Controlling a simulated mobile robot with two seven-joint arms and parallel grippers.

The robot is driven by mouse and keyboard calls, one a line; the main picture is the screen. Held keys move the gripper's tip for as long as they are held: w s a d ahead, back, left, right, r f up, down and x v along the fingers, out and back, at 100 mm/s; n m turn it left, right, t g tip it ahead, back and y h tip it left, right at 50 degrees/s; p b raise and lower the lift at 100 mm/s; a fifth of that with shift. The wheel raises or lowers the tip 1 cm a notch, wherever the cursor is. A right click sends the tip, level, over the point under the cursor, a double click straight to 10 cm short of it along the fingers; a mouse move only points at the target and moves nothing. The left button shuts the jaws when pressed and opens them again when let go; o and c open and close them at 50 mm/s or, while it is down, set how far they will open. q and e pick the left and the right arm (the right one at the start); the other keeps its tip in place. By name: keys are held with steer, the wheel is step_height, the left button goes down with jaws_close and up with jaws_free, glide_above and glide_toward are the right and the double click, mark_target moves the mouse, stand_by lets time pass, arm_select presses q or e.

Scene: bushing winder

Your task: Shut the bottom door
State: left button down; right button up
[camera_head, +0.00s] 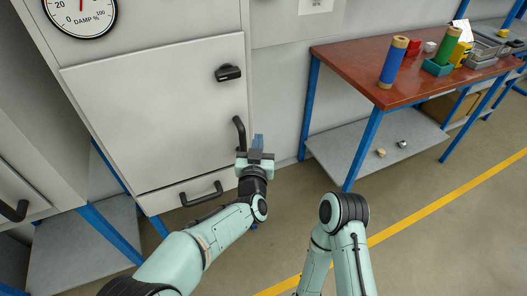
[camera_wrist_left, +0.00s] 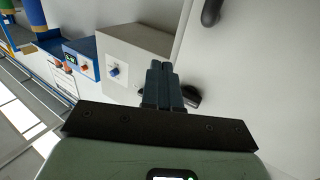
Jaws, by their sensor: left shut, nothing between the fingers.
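The large white cabinet door (camera_head: 150,115) fills the left middle of the head view. It looks flush or nearly flush with its frame; I cannot tell whether it is fully shut. It has a black latch knob (camera_head: 229,73) near its upper right corner and a black vertical handle (camera_head: 239,133) low at its right edge. My left gripper (camera_head: 258,142) is shut and empty, just right of that handle. In the left wrist view its closed fingers (camera_wrist_left: 162,85) overlap a black fitting (camera_wrist_left: 190,97) on a pale surface; contact is unclear. My right gripper is out of view.
Below the door is a narrow panel with a black handle (camera_head: 202,194). A dial gauge (camera_head: 80,12) sits above. A red-brown workbench (camera_head: 352,62) with spools and trays stands right, with a grey lower shelf (camera_head: 345,155). The floor between is clear.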

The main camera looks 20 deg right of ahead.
arm_select(q)
steer(key=shift+s, duration=1.7)
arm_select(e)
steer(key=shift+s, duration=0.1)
arm_select(q)
steer(key=s+a+f+n+g+y+p, duration=0.2)
steer(key=s+a+f+g+y+p, duration=0.15)
steer(key=a+f, duration=0.9)
steer(key=s+a+f+n+g+y+p, duration=0.2)
steer(key=a+f+g+p, duration=0.15)
steer(key=a+f, duration=0.85)
steer(key=s+a+f+n+g+p, duration=0.1)
steer(key=s+a+f+g+p, duration=0.15)
steer(key=s+a+f, duration=0.35)
steer(key=s+a+f+n+g+p, duration=0.1)
steer(key=s+f+n+g, duration=0.2)
steer(key=s, duration=0.5)
steer(key=s+a+n+g+p, duration=0.2)
steer(key=s+a+g, duration=0.1)
steer(key=s, duration=1.1)
steer(key=shift+a+r+g+p, duration=0.15)
steer(key=shift+g+p, duration=0.25)
steer(key=shift+g, duration=0.15)
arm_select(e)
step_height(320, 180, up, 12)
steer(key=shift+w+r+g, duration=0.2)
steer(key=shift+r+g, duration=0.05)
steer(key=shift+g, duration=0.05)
